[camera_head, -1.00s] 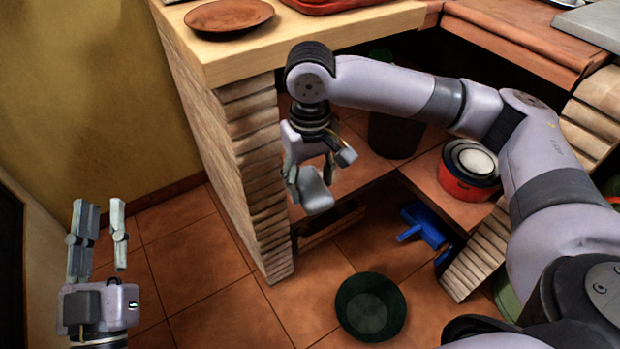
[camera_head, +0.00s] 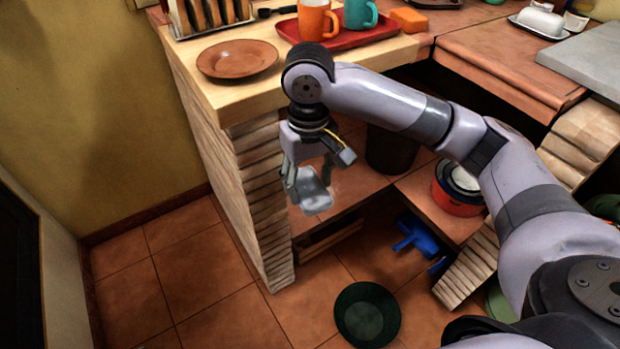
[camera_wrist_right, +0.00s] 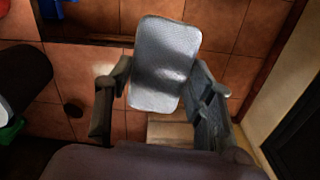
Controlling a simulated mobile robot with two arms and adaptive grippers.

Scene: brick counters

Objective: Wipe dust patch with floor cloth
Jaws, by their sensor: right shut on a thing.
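My right gripper (camera_head: 310,185) is shut on the pale grey floor cloth (camera_head: 314,190). It holds the cloth beside the right face of the brick pillar, by the tiled lower shelf (camera_head: 350,190). In the right wrist view, the cloth (camera_wrist_right: 165,62) is a rounded rectangle between the two fingers of the gripper (camera_wrist_right: 155,95). A small pale smudge (camera_wrist_right: 103,69) shows on the tiles left of the cloth; I cannot tell for sure whether it is the dust patch. Whether the cloth touches the tiles is unclear. My left gripper is out of view.
The brick pillar (camera_head: 262,195) and wooden counter (camera_head: 225,95) stand close to the right gripper. On the shelf are a dark bin (camera_head: 390,150) and a red pot (camera_head: 455,200). A green bowl (camera_head: 367,315) and a blue object (camera_head: 415,235) are lower down. The left floor is clear.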

